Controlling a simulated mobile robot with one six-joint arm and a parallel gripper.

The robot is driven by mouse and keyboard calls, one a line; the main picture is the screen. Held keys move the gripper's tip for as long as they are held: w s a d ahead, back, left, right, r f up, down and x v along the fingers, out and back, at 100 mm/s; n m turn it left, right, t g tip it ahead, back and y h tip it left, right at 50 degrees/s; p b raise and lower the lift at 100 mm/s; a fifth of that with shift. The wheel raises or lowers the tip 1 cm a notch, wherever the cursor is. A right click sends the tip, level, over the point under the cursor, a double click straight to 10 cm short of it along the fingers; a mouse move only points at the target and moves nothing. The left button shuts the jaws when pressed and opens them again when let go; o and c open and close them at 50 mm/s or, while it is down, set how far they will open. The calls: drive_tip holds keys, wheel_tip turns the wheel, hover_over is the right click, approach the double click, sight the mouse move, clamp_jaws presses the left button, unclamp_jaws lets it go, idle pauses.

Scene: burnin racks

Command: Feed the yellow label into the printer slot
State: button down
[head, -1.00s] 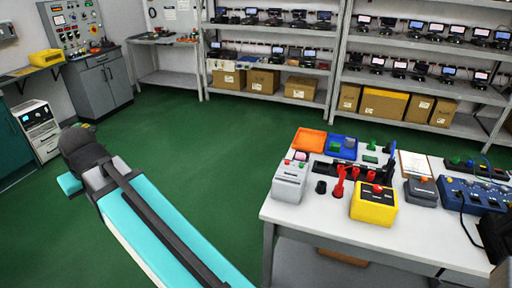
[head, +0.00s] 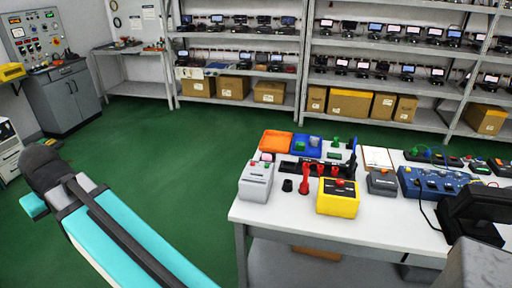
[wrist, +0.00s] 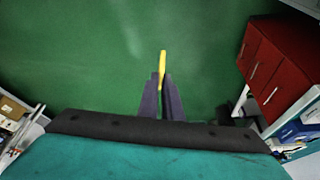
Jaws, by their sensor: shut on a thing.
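The yellow label (wrist: 163,61) is a thin strip pinched between the fingertips of my gripper (wrist: 162,82) in the wrist view. It sticks out beyond the tips over green floor. The fingers are nearly together on it. The likely printer is a light grey box (head: 256,181) at the front left corner of the white table in the head view. Its slot is too small to make out clearly. The printer does not show in the wrist view. I cannot make out the fingers or the label in the head view.
The white table (head: 290,217) also bears a yellow box with a red button (head: 338,197), an orange tray (head: 276,142), a blue tray (head: 307,146) and a blue panel (head: 440,184). Red cabinets (wrist: 270,65) stand right in the wrist view. Green floor (head: 150,140) is open left of the table.

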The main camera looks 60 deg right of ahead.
drive_tip(key=shift+a, duration=0.15)
drive_tip(key=s+d+n+p, duration=0.1)
drive_tip(key=s+d, duration=0.1)
drive_tip(key=d, duration=1.4)
drive_tip(key=s+d+n, duration=0.1)
drive_tip(key=s+d, duration=0.1)
drive_tip(key=d, duration=1.4)
drive_tip(key=s+d, duration=1)
drive_tip(key=d, duration=0.3)
drive_tip(key=s+d+n+y+p, duration=0.1)
drive_tip(key=s+d, duration=1)
drive_tip(key=d, duration=0.3)
drive_tip(key=shift+f+n, duration=0.3)
drive_tip(key=shift+f, duration=0.15)
drive_tip(key=shift+d+f, duration=0.1)
